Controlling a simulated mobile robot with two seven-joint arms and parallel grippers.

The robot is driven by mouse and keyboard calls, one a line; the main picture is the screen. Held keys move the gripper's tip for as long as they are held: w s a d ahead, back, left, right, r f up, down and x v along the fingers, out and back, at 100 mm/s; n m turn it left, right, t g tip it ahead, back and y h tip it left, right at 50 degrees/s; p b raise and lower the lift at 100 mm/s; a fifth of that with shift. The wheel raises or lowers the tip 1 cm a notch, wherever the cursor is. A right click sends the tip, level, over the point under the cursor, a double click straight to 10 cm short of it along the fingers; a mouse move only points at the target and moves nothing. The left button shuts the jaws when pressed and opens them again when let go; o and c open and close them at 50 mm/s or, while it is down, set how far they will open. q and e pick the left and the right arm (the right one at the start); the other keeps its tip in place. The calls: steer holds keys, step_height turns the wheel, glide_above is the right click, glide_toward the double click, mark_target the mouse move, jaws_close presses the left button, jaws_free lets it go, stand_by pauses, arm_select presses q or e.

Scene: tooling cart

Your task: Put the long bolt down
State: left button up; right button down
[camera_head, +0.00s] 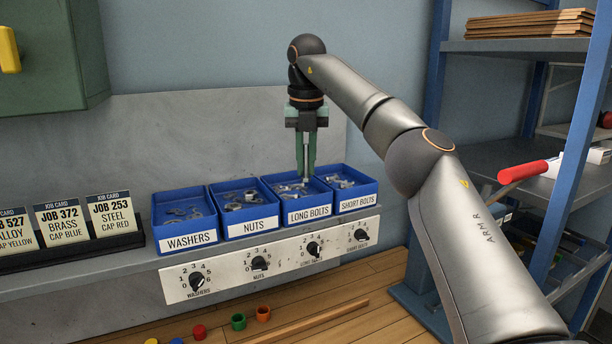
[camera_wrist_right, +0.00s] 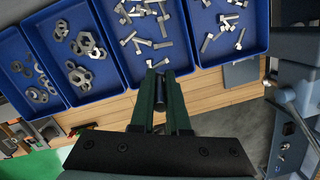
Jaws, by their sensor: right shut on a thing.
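My right gripper (camera_head: 306,172) points down over the blue long bolts bin (camera_head: 308,214). It is shut on a long bolt (camera_head: 306,166), a thin grey shank standing upright between the green fingers. The fingertips are at about the height of the bin's rim, and I cannot tell whether the bolt touches the bolts below. In the right wrist view the gripper (camera_wrist_right: 160,76) shows its two fingers close together at the long bolts bin's edge, with several loose bolts (camera_wrist_right: 143,20) beyond. My left gripper is not in view.
The short bolts bin (camera_head: 357,202) stands right of it, the nuts bin (camera_head: 247,226) and washers bin (camera_head: 188,238) left. Numbered dials (camera_head: 314,248) line the shelf front. Job cards (camera_head: 111,215) stand at left. A blue rack (camera_head: 560,180) with a red handle (camera_head: 522,171) is at right.

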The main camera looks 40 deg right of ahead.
mark_target(307, 145)
steer(key=shift+w+d+f, duration=0.1)
steer(key=shift+f, duration=1.55)
steer(key=shift+f, duration=0.1)
steer(key=shift+f+b, duration=0.5)
steer(key=shift+f, duration=0.05)
steer(key=c, duration=0.9)
jaws_free()
steer(key=shift+s+a+r+p, duration=0.15)
steer(key=shift+r, duration=1.3)
steer(key=shift+s+a+r+p, duration=0.1)
steer(key=shift+s+r, duration=0.05)
steer(key=shift+r, duration=1.35)
steer(key=shift+s+a+r+p, duration=0.15)
steer(key=shift+r, duration=1.3)
